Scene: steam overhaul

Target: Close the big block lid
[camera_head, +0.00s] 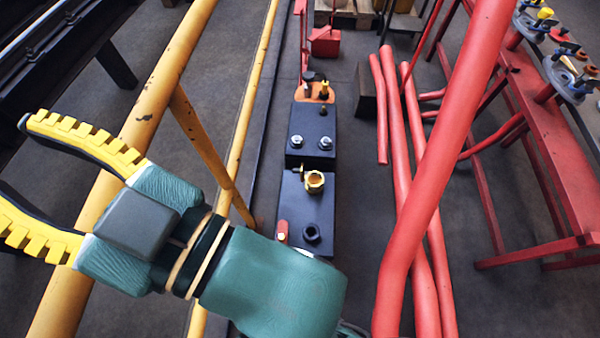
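My gripper (14,155) is at the left, with its two yellow-toothed fingers spread wide and nothing between them. It is over the yellow rail, well left of the dark blocks. The nearer, larger dark block (290,208) stands in the middle of the view. On its top is a yellow ring-shaped fitting (315,183) with a dark centre and a small yellow piece beside it. I cannot clearly tell which part is the lid or whether it is raised. A black round fitting (311,233) and a red piece (282,229) sit near its front.
A second dark block (312,126) with two silver bolts stands just behind. Thick red pipes (425,200) run along the right. A red bench (550,130) holds several small parts at far right.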

